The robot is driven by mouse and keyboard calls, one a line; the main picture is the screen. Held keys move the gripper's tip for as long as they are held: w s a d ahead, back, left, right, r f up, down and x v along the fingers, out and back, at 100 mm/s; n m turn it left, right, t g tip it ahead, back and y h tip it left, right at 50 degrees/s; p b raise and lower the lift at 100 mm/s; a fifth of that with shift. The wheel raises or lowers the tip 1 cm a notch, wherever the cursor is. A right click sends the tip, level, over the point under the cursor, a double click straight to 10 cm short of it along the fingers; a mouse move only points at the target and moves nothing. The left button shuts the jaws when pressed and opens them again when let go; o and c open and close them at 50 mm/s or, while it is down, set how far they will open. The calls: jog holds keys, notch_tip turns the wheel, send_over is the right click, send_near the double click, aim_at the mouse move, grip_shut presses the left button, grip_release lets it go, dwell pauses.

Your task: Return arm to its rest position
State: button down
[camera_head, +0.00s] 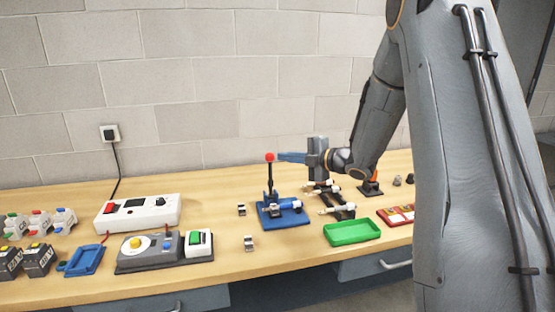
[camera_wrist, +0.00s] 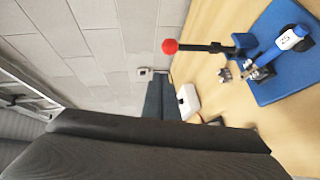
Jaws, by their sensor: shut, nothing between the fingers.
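My gripper (camera_head: 281,157) is over the bench in the head view, pointing left, with its blue fingers shut and nothing visible between them. Its fingertips are close to the red knob (camera_head: 270,157) of an upright black lever on a blue base (camera_head: 294,216). I cannot tell from the head view whether they touch. In the wrist view the fingers (camera_wrist: 161,98) are together, and the red knob (camera_wrist: 170,46) shows apart from them. A white cylindrical part (camera_wrist: 293,37) lies on the blue base. My arm reaches in from the right.
A green tray (camera_head: 352,233) and a dark rack (camera_head: 338,213) with white parts stand right of the blue base. A white power box (camera_head: 138,212), a grey control box (camera_head: 150,252) and a blue tray (camera_head: 83,261) are at left. The block wall is behind the bench.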

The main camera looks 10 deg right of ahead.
jog(key=b+v, duration=0.2)
jog(key=v, duration=0.4)
jog(key=s+f+m+g+h, duration=0.4)
jog(key=s+f+m+h, duration=0.55)
jog(key=m, duration=0.65)
jog(key=s+a+f+m+g, duration=0.2)
jog(key=s+a+m+g, duration=0.1)
jog(key=s, duration=0.7)
jog(key=s+a+f+m+g, duration=0.3)
jog(key=s+m+g, duration=0.1)
jog(key=s, duration=0.7)
jog(key=shift+s+a+m, duration=0.25)
jog(key=shift+a+m, duration=0.05)
jog(key=shift+a, duration=0.1)
